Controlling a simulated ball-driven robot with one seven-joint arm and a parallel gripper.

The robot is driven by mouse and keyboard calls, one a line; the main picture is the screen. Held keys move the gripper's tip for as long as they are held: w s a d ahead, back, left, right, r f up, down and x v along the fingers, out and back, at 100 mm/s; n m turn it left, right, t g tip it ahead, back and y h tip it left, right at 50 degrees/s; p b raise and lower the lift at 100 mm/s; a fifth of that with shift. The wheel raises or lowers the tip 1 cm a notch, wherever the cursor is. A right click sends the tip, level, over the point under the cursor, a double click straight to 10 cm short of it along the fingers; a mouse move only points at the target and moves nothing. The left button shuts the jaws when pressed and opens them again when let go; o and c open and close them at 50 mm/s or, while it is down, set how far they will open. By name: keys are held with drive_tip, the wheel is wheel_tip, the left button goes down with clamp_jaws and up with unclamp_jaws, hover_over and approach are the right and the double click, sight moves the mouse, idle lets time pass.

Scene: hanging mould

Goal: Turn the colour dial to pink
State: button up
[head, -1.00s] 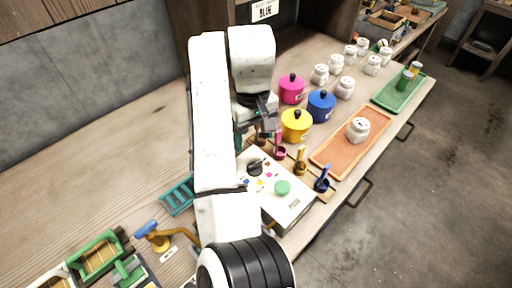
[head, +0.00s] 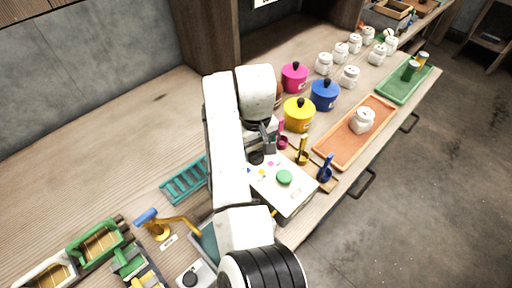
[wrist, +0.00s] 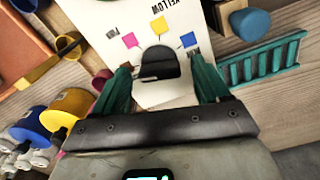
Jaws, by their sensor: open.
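The colour dial is a dark knob (wrist: 160,63) on a white panel (wrist: 165,92), in the middle of the wrist view. Around it sit a pink square (wrist: 130,40), a yellow square (wrist: 158,24) and a blue square (wrist: 188,40), with printed labels. I cannot tell which colour the dial points to. My gripper (wrist: 161,78) is open, with one green finger on each side of the dial; I cannot tell whether they touch it. In the head view the dial (head: 256,158) is partly hidden below my gripper (head: 268,142).
A green button (head: 284,177) is on the panel (head: 290,198). Pink (head: 294,76), yellow (head: 298,113) and blue (head: 324,94) lidded pots stand behind. Coloured scoops, including a blue one (head: 326,168), stand at right. A teal rack (head: 185,180) lies left of my arm.

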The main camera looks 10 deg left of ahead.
drive_tip(key=c, duration=1.1)
drive_tip(key=shift+o, duration=0.2)
drive_tip(key=shift+r+m+p, duration=0.1)
drive_tip(key=shift+m+p, duration=0.2)
drive_tip(key=m+p, duration=0.2)
drive_tip(key=m, duration=0.1)
drive_tip(key=shift+r, duration=0.1)
drive_tip(key=m+p, duration=0.2)
drive_tip(key=m, duration=0.4)
drive_tip(key=shift+p, duration=0.4)
drive_tip(key=o, duration=1.1)
drive_tip(key=shift+c, duration=0.2)
